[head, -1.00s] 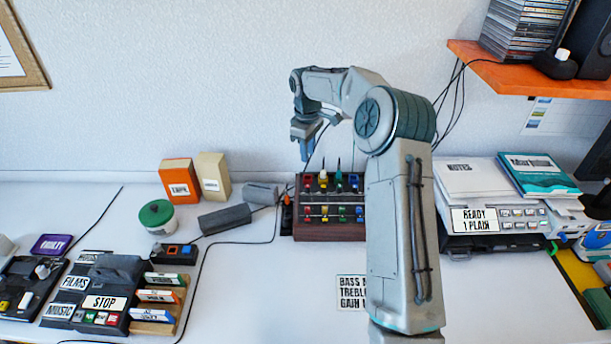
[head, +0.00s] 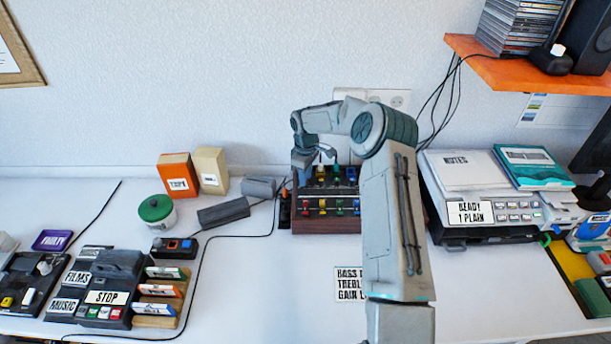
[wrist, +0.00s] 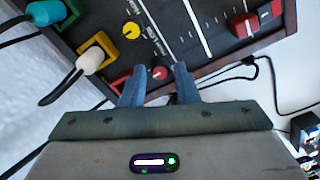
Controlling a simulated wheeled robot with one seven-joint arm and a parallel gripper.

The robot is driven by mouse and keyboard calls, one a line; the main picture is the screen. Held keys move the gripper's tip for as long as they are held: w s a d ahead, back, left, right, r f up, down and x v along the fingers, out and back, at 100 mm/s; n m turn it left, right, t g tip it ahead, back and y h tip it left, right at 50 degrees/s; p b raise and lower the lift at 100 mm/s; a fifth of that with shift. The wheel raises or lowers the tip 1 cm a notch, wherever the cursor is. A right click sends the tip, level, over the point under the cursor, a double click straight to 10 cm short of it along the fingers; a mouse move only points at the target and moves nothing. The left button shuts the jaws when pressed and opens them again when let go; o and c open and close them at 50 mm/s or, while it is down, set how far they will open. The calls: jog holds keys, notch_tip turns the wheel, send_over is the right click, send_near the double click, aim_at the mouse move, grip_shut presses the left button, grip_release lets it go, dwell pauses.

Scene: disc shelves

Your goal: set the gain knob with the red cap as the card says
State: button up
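The mixer (head: 325,227) is a dark box with wooden sides, below the wall. In the wrist view the red-capped knob (wrist: 160,73) shows between the fingertips of my gripper (wrist: 159,70). The fingers are apart, one on each side of the knob; I cannot tell whether they touch it. In the head view my gripper (head: 303,168) is over the mixer's back left corner and hides the knob. A yellow knob (wrist: 131,30) is close by. The card (head: 349,284) reads "BASS M", "TREBL", "GAIN L"; my arm hides the rest of each line.
Plugs with cables, including a white one (wrist: 90,60), stand beside the knobs. A red slider cap (wrist: 244,25) is on the mixer's other side. A printer (head: 490,215) is at the right; a green-lidded jar (head: 157,210) is at the left.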

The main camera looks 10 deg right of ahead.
jog(key=shift+f, duration=0.5)
grip_shut()
jog(key=shift+n, duration=0.3)
